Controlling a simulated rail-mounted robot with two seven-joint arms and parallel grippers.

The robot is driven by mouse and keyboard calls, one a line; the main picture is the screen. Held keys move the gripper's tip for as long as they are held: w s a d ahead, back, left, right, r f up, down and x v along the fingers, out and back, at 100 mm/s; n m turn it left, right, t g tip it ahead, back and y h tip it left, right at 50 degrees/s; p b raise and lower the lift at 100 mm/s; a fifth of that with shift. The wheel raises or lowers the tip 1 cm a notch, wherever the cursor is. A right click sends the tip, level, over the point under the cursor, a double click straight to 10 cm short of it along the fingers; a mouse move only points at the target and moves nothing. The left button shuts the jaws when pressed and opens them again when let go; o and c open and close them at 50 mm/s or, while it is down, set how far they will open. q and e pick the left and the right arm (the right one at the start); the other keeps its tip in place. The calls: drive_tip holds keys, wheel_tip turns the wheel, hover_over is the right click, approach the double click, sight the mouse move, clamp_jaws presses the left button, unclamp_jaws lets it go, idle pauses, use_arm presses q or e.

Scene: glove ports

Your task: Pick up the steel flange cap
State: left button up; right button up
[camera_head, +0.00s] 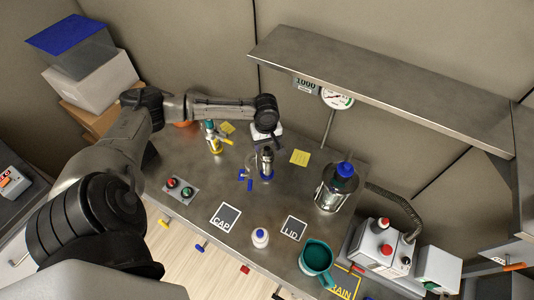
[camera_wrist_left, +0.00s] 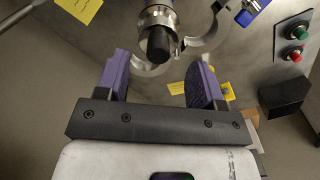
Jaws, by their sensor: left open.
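A round steel fitting with a dark knob-like end, which looks like the steel flange cap (camera_wrist_left: 158,17), is at the top centre of the left wrist view. In the head view it stands mid-table (camera_head: 266,157), under my left arm's end. An open metal clamp (camera_wrist_left: 207,36) with a blue handle (camera_wrist_left: 250,12) lies around and beside it. My left gripper (camera_wrist_left: 160,82) is open, with its purple fingers apart and nothing seen between them. The fitting lies just beyond the fingertips. In the head view the left gripper (camera_head: 266,138) is mostly hidden by its own wrist. My right gripper is not in view.
Bare plates marked CAP (camera_head: 225,217) and LID (camera_head: 292,228) lie nearer the front. A blue-topped canister (camera_head: 335,187), a white bottle (camera_head: 260,238) and a teal jug (camera_head: 317,258) stand to the right. A steel shelf (camera_head: 380,80) overhangs the back.

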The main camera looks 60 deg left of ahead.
sight(267, 148)
use_arm(q)
drive_tip(key=shift+d+f+b, duration=0.2)
drive_tip(key=shift+f+b, duration=0.2)
drive_tip(key=shift+f, duration=2.35)
drive_tip(key=c, duration=0.7)
drive_tip(key=shift+c, duration=0.3)
drive_tip(key=shift+r, duration=0.2)
